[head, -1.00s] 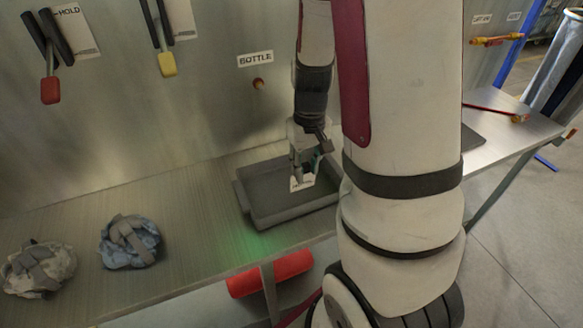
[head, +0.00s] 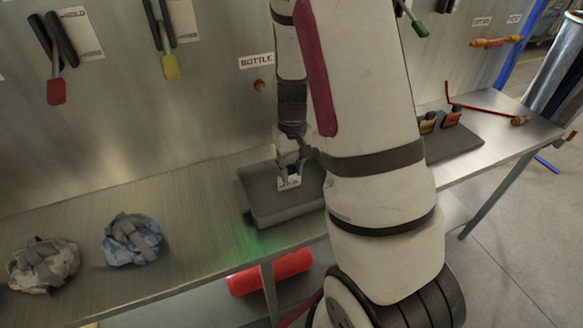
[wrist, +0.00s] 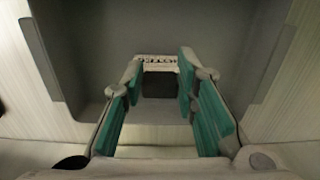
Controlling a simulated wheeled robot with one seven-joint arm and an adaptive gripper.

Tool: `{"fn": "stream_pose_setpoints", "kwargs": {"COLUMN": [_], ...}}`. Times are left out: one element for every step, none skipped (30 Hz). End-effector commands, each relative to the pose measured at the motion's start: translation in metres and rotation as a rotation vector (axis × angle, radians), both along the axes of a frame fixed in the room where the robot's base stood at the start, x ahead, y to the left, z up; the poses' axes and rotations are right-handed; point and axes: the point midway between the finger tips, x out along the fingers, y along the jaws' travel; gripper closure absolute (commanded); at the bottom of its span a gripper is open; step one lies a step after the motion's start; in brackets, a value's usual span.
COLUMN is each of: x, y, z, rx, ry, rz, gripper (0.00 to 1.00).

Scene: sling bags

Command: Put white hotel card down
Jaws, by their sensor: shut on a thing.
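The white hotel card (head: 289,183), with dark lettering, hangs below my gripper (head: 289,171) in the head view. In the wrist view the card (wrist: 155,63) shows as a pale lettered strip at the far end between the teal-padded fingers of my gripper (wrist: 158,78). My gripper is shut on it. It is over the grey tray (head: 262,212) on the metal bench. I cannot tell whether the card touches the tray floor.
Two crumpled cloth bundles, one pale (head: 43,266) and one blue (head: 131,240), lie on the bench at left. A dark mat (head: 452,143) with red and yellow items is at right. Tools hang on the wall behind. The bench (head: 190,205) is bare left of the tray.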

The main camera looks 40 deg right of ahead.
Motion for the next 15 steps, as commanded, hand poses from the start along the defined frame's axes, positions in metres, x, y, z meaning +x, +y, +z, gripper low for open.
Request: {"fn": "stream_pose_setpoints", "kwargs": {"x": [0.0001,0.0001,0.0000,0.0000,-0.0001,-0.0001,-0.0001,-0.0001,-0.0001,-0.0001,-0.0001,-0.0001,-0.0002,-0.0002,-0.0003], "y": [-0.0001,-0.0002,-0.0002,-0.0002,-0.0001,-0.0001,-0.0001,-0.0001,-0.0001,-0.0001,-0.0001,-0.0001,-0.0001,-0.0001,0.0000], "z": [-0.0020,-0.0029,-0.0022,-0.0020,-0.0020,-0.0019,-0.0019,-0.0019,-0.0018,-0.0018,-0.0018,-0.0018,-0.0016,-0.0010,0.0005], "rx": [0.000,0.000,0.000,0.000,0.000,0.000,0.000,0.000,0.000,0.000,0.000,0.000,0.000,0.000,0.000], "ry": [0.001,0.001,0.000,0.000,0.000,0.000,0.000,0.000,0.000,0.000,0.000,0.000,0.000,0.000,0.000], "rz": [0.000,0.000,0.000,0.000,0.000,0.000,0.000,0.000,0.000,0.000,0.000,0.000,0.000,0.000,0.000], "gripper": [1.00,1.00,0.64,0.57,0.53,0.53,0.53,0.53,0.53,0.53,0.53,0.53,0.53,0.53,0.53]}}
